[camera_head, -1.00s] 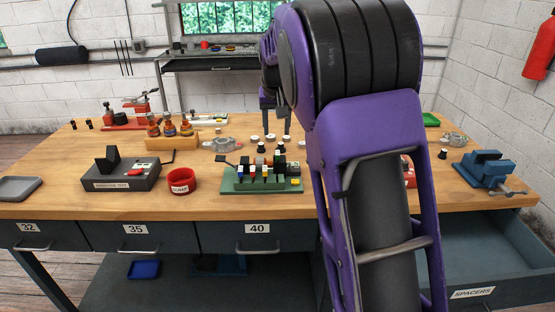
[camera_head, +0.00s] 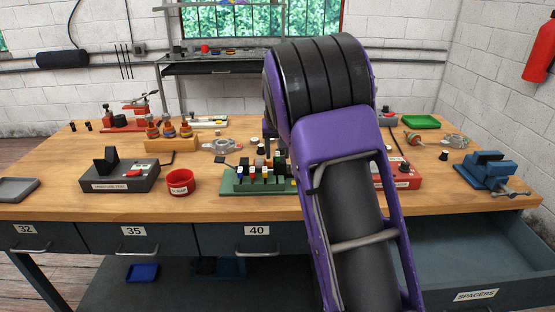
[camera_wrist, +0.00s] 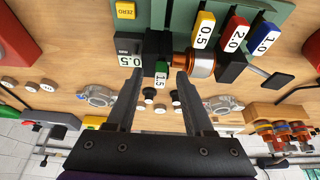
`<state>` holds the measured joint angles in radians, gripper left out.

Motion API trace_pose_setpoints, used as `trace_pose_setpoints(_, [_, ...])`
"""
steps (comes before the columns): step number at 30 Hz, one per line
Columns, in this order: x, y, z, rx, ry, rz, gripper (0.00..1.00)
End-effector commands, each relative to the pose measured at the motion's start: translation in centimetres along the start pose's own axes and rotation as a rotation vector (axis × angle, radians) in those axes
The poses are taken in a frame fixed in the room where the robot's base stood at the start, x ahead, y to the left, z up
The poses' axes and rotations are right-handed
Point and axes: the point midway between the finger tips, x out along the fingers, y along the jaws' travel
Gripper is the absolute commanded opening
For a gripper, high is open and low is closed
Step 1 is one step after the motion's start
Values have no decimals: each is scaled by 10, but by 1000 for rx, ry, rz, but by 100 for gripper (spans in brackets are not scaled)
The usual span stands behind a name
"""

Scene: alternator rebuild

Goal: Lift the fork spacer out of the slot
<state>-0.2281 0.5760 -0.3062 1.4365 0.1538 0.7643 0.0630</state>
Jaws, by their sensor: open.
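A green fixture (camera_head: 232,187) stands on the bench and also fills the top of the wrist view (camera_wrist: 180,14). It carries black blocks and number tags: green 1.5 (camera_wrist: 161,75), yellow 0.5 (camera_wrist: 203,30), red 2.0 (camera_wrist: 235,36) and blue 1.0 (camera_wrist: 264,38). A copper-coloured cylinder (camera_wrist: 203,64) lies beside a black block. I cannot tell for sure which piece is the fork spacer or see its slot clearly. My gripper (camera_wrist: 160,76) is open, with its fingers on either side of the green 1.5 tag in the picture. Contact is not visible. My arm hides the gripper in the head view.
A red cup (camera_head: 181,182) and a grey tester (camera_head: 120,176) stand left of the fixture. A red box (camera_head: 402,177) and a blue vise (camera_head: 488,170) stand to its right. The drawer labelled SPACERS (camera_head: 475,295) is open below.

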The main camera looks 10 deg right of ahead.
Motion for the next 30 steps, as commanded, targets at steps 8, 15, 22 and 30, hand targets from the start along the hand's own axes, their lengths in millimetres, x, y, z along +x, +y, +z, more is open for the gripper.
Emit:
trace_pose_setpoints(8, [0,0,0,0,0,0,11])
trace_pose_setpoints(15, [0,0,0,0,0,0,0])
trace_pose_setpoints(22, [-1,0,0,0,0,0,0])
trace_pose_setpoints(30, [-37,0,-16,1,4,-2,0])
